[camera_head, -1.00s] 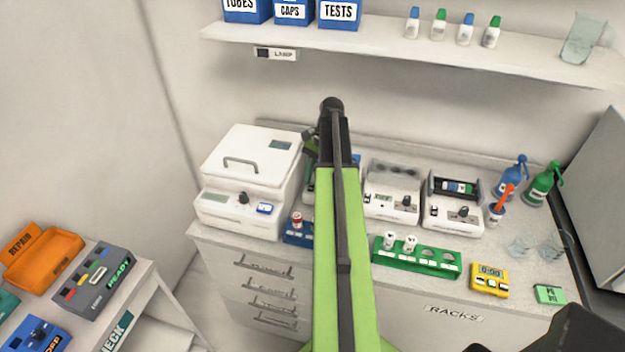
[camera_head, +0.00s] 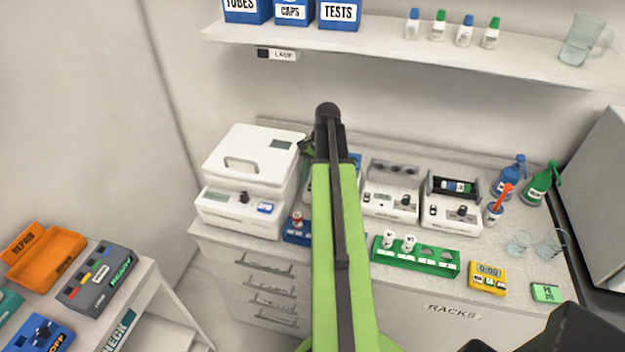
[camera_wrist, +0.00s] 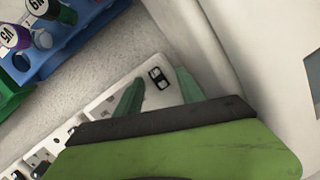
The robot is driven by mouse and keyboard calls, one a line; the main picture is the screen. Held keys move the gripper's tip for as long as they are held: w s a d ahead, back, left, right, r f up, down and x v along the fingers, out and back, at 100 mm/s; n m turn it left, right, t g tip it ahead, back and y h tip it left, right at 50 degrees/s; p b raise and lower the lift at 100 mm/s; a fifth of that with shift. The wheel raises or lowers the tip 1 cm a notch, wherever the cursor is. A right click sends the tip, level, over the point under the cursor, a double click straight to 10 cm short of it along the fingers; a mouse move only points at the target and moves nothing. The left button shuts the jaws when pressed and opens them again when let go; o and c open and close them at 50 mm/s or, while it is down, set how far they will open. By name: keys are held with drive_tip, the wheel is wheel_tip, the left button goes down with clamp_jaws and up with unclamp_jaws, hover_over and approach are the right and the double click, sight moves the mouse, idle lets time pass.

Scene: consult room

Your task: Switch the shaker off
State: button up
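Several white bench machines stand on the counter, and I cannot tell for sure which one is the shaker. One white machine (camera_head: 347,187) is mostly hidden behind my arm in the head view. In the wrist view a white machine panel (camera_wrist: 104,104) carries a black-framed rocker switch (camera_wrist: 158,78). My gripper (camera_wrist: 160,79) has its two green fingers apart, one on each side of the switch in the picture, with nothing between them. I cannot tell whether they touch the panel or which way the switch is set. In the head view my arm hides the fingertips.
A large lidded white machine (camera_head: 241,212) stands close on the left. Two more white machines, one with a knob (camera_head: 391,203) and one with a tube cradle (camera_head: 452,213), stand to the right. A blue rack (camera_wrist: 62,42) with tubes and a green rack (camera_head: 415,256) sit in front.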

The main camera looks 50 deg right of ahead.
drive_tip(key=shift+r, duration=0.1)
drive_tip(key=p+v, duration=1.1)
drive_tip(key=v, duration=0.1)
drive_tip(key=shift+p, duration=0.4)
drive_tip(key=shift+s, duration=0.1)
